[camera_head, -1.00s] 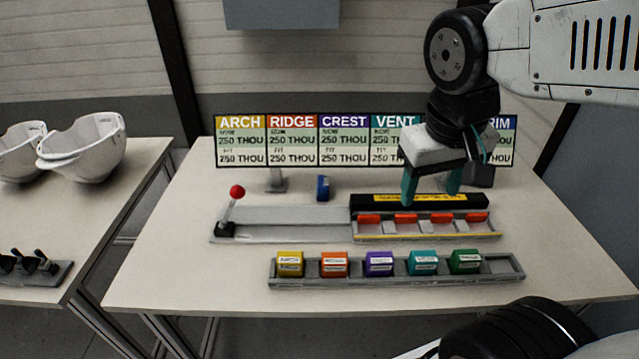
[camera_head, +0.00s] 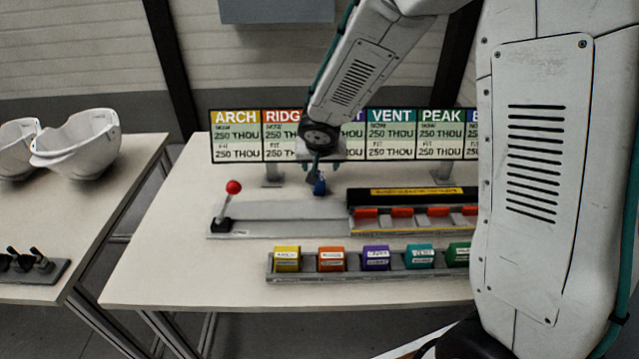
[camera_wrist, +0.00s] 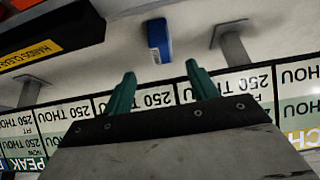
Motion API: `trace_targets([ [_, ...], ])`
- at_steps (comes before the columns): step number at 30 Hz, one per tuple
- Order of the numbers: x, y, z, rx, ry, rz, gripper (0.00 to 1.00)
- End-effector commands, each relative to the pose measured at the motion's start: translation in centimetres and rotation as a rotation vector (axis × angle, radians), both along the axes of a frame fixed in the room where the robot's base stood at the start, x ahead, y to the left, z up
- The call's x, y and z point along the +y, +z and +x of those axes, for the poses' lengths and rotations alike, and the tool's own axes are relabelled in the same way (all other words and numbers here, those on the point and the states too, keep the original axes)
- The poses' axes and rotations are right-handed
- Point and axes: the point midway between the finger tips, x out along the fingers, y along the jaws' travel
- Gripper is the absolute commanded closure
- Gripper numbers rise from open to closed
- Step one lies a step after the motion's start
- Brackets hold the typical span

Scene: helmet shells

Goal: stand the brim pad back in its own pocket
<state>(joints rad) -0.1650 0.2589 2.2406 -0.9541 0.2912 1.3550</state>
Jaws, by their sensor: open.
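The brim pad, a small blue block (camera_head: 319,188), stands on the table behind the grey track; the wrist view also shows it (camera_wrist: 158,40). My gripper (camera_wrist: 159,70) is open, its two teal fingers apart with nothing between them. It hangs just above the blue block, and the block shows beyond the fingertips in the wrist view. The grey pocket rack (camera_head: 272,272) at the front holds yellow, orange, purple, teal and green pads. Its right end, with the pocket beyond the green pad, is hidden behind my arm.
The label board (camera_head: 240,145) stands close behind my gripper on grey feet. A red-knobbed lever (camera_head: 233,187) and a grey track (camera_head: 290,212) lie in front. A black bar with a yellow strip (camera_head: 410,192) is at right. White shells (camera_head: 85,148) sit on the left table.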

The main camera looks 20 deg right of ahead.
Motion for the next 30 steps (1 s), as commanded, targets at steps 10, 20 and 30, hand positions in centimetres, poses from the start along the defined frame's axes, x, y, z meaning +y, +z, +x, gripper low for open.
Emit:
trace_targets([
  [10,-0.3,-3.2,1.5,0.002,0.001,0.006,0.42],
  [20,-0.9,-6.8,3.2,0.002,0.002,0.006,0.42],
  [30,-0.9,-7.1,3.5,0.000,0.000,0.007,0.50],
])
